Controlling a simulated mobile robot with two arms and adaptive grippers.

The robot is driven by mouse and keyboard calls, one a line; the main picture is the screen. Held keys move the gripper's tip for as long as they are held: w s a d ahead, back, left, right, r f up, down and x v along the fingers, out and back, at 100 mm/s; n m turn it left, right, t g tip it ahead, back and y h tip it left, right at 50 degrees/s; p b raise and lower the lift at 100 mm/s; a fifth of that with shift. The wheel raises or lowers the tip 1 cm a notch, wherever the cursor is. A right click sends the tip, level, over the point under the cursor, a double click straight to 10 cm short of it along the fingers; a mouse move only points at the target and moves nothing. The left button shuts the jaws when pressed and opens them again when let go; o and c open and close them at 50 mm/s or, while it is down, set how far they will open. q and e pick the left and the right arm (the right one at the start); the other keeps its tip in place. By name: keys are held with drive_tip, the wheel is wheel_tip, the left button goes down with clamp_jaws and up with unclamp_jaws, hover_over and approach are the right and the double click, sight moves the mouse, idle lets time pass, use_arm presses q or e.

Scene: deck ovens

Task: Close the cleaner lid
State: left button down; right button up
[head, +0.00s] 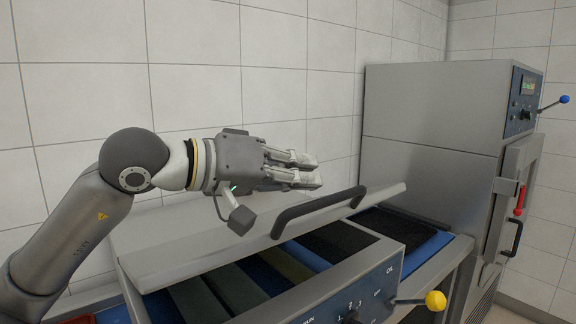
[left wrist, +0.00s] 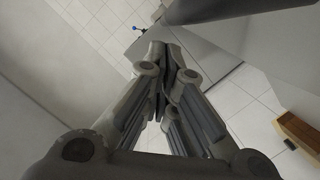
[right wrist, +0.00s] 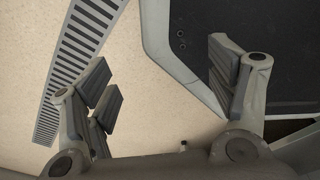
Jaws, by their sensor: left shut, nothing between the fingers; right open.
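The cleaner lid (head: 190,243) is a flat steel plate with a black bar handle (head: 320,207) along its front edge. It is tilted partly open, with its front edge raised above the cleaner body (head: 368,277) and dark and blue strips showing inside. My left gripper (head: 316,171) is shut and empty, above the lid and behind the handle. It hides part of the lid's back edge; I cannot tell whether it touches the lid. Its closed fingers also show in the left wrist view (left wrist: 168,75). My right gripper (right wrist: 160,75) is open and empty above the floor, seen only in its wrist view.
A tall steel oven-like cabinet (head: 430,130) with a blue-knobbed lever (head: 564,99) stands at the right. A yellow knob (head: 435,301) sticks out from the cleaner's front panel. A tiled wall (head: 200,90) is behind. A floor grate (right wrist: 85,50) shows below my right gripper.

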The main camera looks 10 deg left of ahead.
use_arm(q)
drive_tip(key=shift+s+d+f+m+b, duration=0.15)
drive_tip(key=shift+d+f+b, duration=0.1)
drive_tip(key=shift+f, duration=0.2)
drive_tip(key=shift+s+d+f+m+b, duration=0.1)
drive_tip(key=shift+d+f+m+b, duration=0.1)
drive_tip(key=shift+f, duration=0.2)
use_arm(e)
drive_tip(key=shift+s+d+f, duration=0.1)
drive_tip(key=shift+d+f, duration=0.5)
drive_tip(key=shift+f, duration=0.15)
drive_tip(key=shift+s, duration=0.1)
